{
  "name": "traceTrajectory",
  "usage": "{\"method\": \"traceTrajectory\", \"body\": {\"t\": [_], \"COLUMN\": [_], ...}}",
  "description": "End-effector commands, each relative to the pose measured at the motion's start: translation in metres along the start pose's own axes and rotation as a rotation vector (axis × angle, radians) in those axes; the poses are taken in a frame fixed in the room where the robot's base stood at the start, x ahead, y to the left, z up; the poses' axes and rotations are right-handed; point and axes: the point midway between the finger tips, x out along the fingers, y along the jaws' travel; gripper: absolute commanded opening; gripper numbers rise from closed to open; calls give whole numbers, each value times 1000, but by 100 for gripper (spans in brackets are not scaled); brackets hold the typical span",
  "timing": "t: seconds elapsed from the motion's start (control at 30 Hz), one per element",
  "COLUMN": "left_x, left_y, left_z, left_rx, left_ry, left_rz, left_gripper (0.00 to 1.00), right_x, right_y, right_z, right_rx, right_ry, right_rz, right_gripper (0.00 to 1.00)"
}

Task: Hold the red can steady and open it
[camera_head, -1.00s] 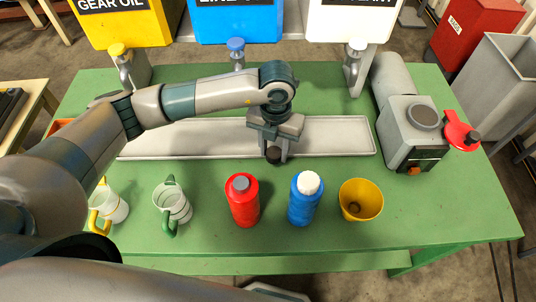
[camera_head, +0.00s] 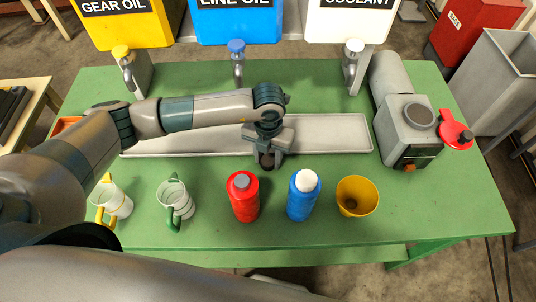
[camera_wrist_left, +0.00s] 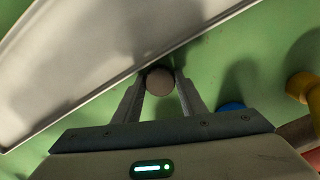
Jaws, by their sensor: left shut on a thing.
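The red can (camera_head: 244,203) stands upright on the green table, left of centre, with a grey top. My left gripper (camera_head: 267,159) is at the front edge of the long tray, behind and slightly right of the red can and apart from it. It is shut on a small round grey-brown piece, which shows end-on between the fingers in the left wrist view (camera_wrist_left: 159,80). I cannot tell whether this piece belongs to the can. My right gripper is out of view.
A blue bottle (camera_head: 301,206) with a white cap and a yellow cup (camera_head: 365,192) stand right of the can. Two white measuring jugs, one with a green handle (camera_head: 173,226) and one with a yellow handle (camera_head: 100,216), stand left. A grey machine (camera_head: 406,142) stands at right.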

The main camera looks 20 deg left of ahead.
Motion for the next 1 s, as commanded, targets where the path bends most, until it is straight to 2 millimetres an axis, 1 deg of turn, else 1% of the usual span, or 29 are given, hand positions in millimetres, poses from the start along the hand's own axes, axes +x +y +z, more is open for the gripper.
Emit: {"method": "traceTrajectory", "body": {"t": [0.3,0.33,0.37,0.4,0.8,0.87,1.0], "left_x": [3,3,2,2,0,-2,-13], "left_y": [0,0,0,0,0,0,0], "left_z": [0,0,0,0,0,1,2], "left_rx": [0,0,0,0,-1,0,-1], "left_ry": [-1,-1,-1,-1,-1,-2,-3], "left_rz": [0,0,0,0,0,-1,-2], "left_gripper": [11,40,47,56,56,56,56], "right_x": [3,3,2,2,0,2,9], "right_y": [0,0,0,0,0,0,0], "right_z": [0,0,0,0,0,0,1], "right_rx": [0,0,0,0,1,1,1], "right_ry": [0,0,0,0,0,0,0], "right_rz": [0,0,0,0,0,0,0], "right_gripper": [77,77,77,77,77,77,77]}}
